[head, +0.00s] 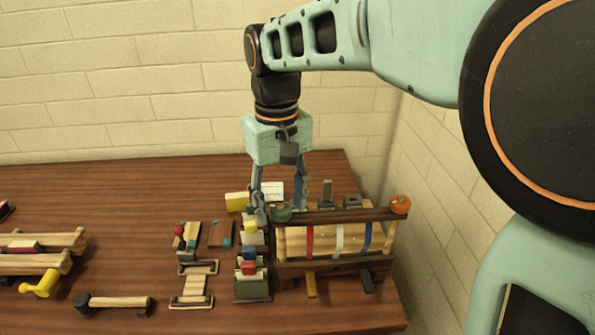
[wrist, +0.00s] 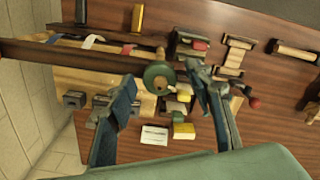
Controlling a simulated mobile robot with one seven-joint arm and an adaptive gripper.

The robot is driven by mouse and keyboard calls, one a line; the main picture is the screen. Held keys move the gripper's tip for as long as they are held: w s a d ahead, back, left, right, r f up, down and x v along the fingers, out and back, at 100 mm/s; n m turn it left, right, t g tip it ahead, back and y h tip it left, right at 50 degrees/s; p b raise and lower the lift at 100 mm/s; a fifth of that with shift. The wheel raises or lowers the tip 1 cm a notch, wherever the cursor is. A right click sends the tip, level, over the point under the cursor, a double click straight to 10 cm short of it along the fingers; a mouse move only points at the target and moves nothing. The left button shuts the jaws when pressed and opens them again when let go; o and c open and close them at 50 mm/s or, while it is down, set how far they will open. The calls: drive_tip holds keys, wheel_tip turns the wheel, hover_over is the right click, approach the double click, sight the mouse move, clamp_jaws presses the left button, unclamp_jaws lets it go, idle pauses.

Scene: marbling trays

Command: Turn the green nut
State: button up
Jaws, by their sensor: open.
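The green nut (head: 281,214) is a round knob at the left end of the dark top bar (head: 345,215) of a wooden press. In the wrist view the green nut (wrist: 158,75) shows whole, with a wooden post end (wrist: 161,53) beside it. My gripper (head: 279,209) points down over that end of the bar, its fingers on either side of the nut. In the wrist view my gripper (wrist: 160,82) is open, with visible gaps between both fingers and the nut. I cannot tell exactly how the fingertip height compares with the nut.
An orange nut (head: 400,204) sits on the bar's right end. Red, white and blue straps hang on the press. Close left of the press is a rack of coloured blocks (head: 249,267). A mallet (head: 112,301) and a yellow knob (head: 39,284) lie further left. Walls stand behind and right.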

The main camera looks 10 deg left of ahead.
wheel_tip(320, 180, up, 12)
idle(0.5)
